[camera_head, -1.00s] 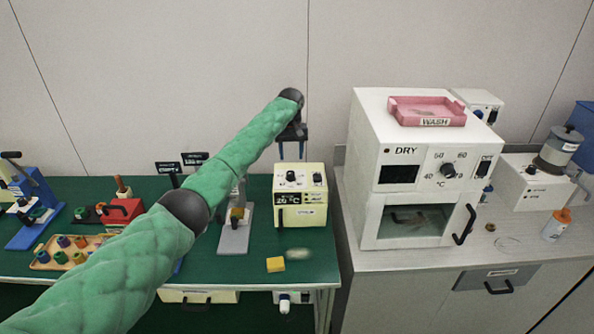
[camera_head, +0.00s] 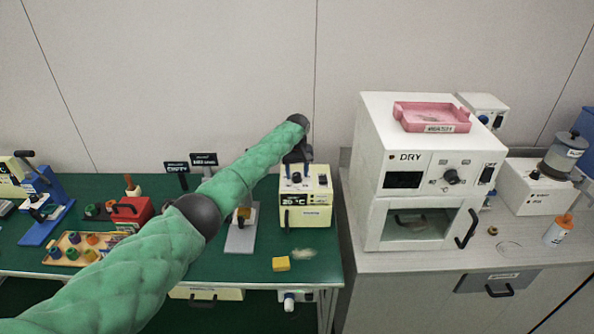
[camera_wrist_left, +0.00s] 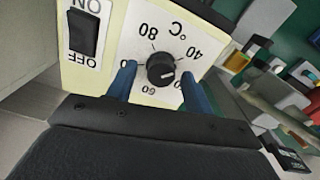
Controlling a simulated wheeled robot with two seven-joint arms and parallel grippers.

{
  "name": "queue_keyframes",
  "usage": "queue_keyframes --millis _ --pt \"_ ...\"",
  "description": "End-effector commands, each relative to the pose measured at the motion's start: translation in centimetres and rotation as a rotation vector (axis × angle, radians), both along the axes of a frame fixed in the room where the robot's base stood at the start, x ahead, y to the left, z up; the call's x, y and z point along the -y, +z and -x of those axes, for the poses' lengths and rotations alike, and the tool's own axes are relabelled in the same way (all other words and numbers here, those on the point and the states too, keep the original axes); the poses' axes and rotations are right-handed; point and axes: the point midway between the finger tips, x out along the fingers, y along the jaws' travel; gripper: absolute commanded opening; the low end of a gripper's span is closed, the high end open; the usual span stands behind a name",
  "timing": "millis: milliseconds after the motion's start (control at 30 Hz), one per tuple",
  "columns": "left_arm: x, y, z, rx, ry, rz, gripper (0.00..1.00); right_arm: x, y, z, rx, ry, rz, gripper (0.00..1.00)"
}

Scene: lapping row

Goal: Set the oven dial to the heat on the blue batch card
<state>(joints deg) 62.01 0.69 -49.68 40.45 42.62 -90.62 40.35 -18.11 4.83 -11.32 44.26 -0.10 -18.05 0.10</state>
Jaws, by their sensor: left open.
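A cream heating box (camera_head: 306,212) with a display and top controls stands on the green bench. Its black dial (camera_wrist_left: 160,69), marked in °C with 40, 60 and 80, fills the middle of the left wrist view. The dial's white mark points roughly right in that view. My left gripper (camera_head: 297,174) is open, its blue fingers on either side of the dial (camera_wrist_left: 155,76); whether they touch it I cannot tell. A white oven (camera_head: 429,167) marked DRY stands to the right with its own dial (camera_head: 451,177). I cannot make out a blue batch card. My right gripper is out of view.
An ON/OFF switch (camera_wrist_left: 83,34) sits beside the dial. A pink tray (camera_head: 432,118) lies on the white oven. A red device (camera_head: 132,209) stands farther left.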

Motion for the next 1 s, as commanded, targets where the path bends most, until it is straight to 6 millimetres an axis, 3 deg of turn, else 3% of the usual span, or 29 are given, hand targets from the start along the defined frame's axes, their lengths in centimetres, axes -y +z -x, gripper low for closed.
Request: queue_keyframes --millis 267,500,1000 --pt "-0.04 -0.20 0.01 0.000 0.000 0.000 0.51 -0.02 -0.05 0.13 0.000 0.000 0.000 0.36" --pt "-0.03 -0.18 0.01 0.000 0.000 0.000 0.07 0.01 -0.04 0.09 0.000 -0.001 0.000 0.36" --pt "0.02 -0.26 -0.02 0.001 -0.125 0.001 0.07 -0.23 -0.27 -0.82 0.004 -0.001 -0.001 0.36"
